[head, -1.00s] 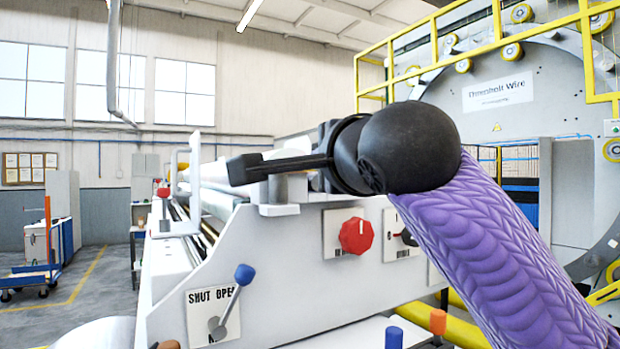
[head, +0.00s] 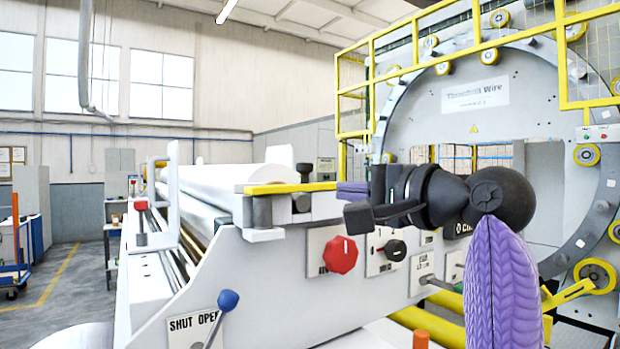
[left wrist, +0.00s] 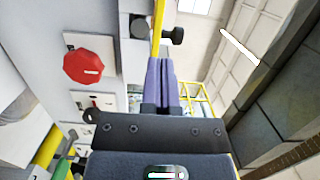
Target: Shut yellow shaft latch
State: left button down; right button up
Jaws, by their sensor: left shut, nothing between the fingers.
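The yellow latch bar (head: 285,188) lies roughly level at the end of the white shaft roll (head: 215,185), across a grey bracket with a black knob (head: 303,170). In the left wrist view the yellow bar (left wrist: 158,18) shows at the top, with the black knob (left wrist: 174,35) beside it. My left gripper (head: 345,189) has purple fingers pressed together and empty. Their tips lie just right of the bar's right end; I cannot tell whether they touch. The fingers also show in the left wrist view (left wrist: 158,66). My right gripper is not in view.
Below the bar, the machine's side panel carries a red knob (head: 340,255), a black knob (head: 396,250) and a blue-tipped lever (head: 228,300) by a SHUT OPEN label. A large grey ring machine (head: 530,90) with yellow rails stands at right. Open floor lies at far left.

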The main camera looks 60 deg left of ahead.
aim_at(299, 187)
pick_arm(q)
jog(key=p+x, duration=0.2)
jog(key=x, duration=0.5)
jog(key=shift+s+a+r+p, duration=0.1)
jog(key=shift+a+p, duration=0.2)
jog(key=shift+a, duration=0.05)
